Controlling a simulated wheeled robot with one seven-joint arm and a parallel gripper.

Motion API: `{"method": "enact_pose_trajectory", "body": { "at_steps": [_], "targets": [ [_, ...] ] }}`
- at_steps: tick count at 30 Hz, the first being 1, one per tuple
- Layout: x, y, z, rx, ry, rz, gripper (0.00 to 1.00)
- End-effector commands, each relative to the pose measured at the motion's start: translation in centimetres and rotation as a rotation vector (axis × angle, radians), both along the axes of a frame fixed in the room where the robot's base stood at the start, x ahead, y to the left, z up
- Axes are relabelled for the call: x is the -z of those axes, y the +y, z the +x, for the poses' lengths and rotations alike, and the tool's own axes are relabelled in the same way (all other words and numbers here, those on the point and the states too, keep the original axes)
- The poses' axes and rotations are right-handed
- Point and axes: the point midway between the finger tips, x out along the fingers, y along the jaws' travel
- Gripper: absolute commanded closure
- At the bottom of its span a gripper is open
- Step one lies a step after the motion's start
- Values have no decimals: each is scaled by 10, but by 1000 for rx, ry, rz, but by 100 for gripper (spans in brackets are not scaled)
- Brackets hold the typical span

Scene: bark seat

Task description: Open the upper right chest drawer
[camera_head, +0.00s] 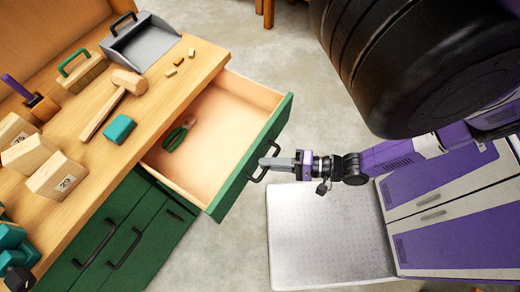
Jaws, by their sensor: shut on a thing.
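The chest (112,222) is green with a light wooden top and stands on the left. Its upper right drawer (249,155) is pulled well out and has a green front with a black handle (258,174). My gripper (272,162) is shut on this handle at the outer face of the drawer front. The fingertips partly hide the handle. Green-handled pliers (179,133) lie inside the drawer, on its light wooden bottom.
On the chest top lie a wooden mallet (113,103), a teal block (120,128), a grey dustpan (143,40) and several wooden blocks. The floor beyond the drawer (285,60) is clear. My base is on the right.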

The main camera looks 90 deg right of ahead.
Motion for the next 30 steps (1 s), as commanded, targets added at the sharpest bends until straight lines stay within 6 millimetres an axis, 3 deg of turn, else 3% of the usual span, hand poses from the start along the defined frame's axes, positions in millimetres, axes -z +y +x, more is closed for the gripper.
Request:
{"method": "enact_pose_trajectory", "body": {
  "at_steps": [15,16,19,30],
  "targets": [
    [1,4,-8,0,3,0,100],
    [1,4,-8,0,3,0,85],
    [1,4,-7,0,3,0,66],
    [0,5,-11,0,3,1,66]
  ]
}}
